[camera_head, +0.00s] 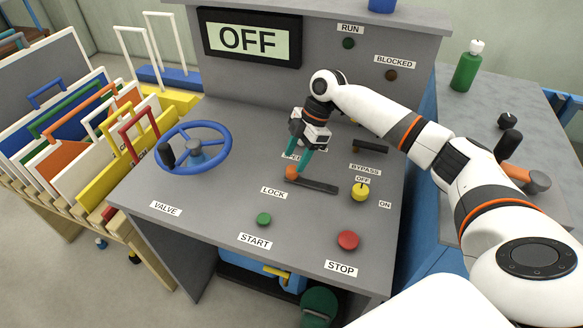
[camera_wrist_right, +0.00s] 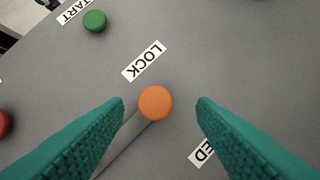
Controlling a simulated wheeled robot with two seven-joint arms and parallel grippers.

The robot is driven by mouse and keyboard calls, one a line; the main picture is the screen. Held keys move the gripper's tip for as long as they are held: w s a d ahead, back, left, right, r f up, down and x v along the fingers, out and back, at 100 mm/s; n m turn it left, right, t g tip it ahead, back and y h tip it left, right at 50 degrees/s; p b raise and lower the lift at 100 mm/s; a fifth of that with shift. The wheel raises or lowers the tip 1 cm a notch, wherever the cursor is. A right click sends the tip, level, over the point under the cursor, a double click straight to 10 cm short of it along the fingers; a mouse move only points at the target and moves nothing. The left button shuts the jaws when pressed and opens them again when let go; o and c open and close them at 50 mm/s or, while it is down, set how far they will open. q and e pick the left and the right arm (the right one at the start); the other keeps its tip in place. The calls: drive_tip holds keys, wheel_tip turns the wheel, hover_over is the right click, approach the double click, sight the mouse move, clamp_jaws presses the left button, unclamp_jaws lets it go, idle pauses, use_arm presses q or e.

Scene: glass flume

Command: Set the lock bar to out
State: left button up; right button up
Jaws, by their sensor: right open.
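The lock bar (camera_head: 318,185) is a flat dark bar on the grey console top, beside the LOCK label (camera_head: 273,193). Its orange knob (camera_head: 291,173) is at the bar's left end. In the right wrist view the orange knob (camera_wrist_right: 155,103) lies between my two teal fingertips, with clear space on both sides, and the grey bar (camera_wrist_right: 125,143) runs from it toward the bottom left. My right gripper (camera_head: 297,170) is open, pointing down at the knob, and holds nothing. My left gripper is not in view.
A blue valve wheel (camera_head: 222,133) stands left on the console. The green START button (camera_head: 264,219), red STOP button (camera_head: 348,240), yellow knob (camera_head: 360,192) and a black bypass handle (camera_head: 372,146) are nearby. The display (camera_head: 248,40) reads OFF.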

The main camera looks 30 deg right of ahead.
drive_tip(key=v, duration=0.7)
drive_tip(key=shift+b, duration=0.35)
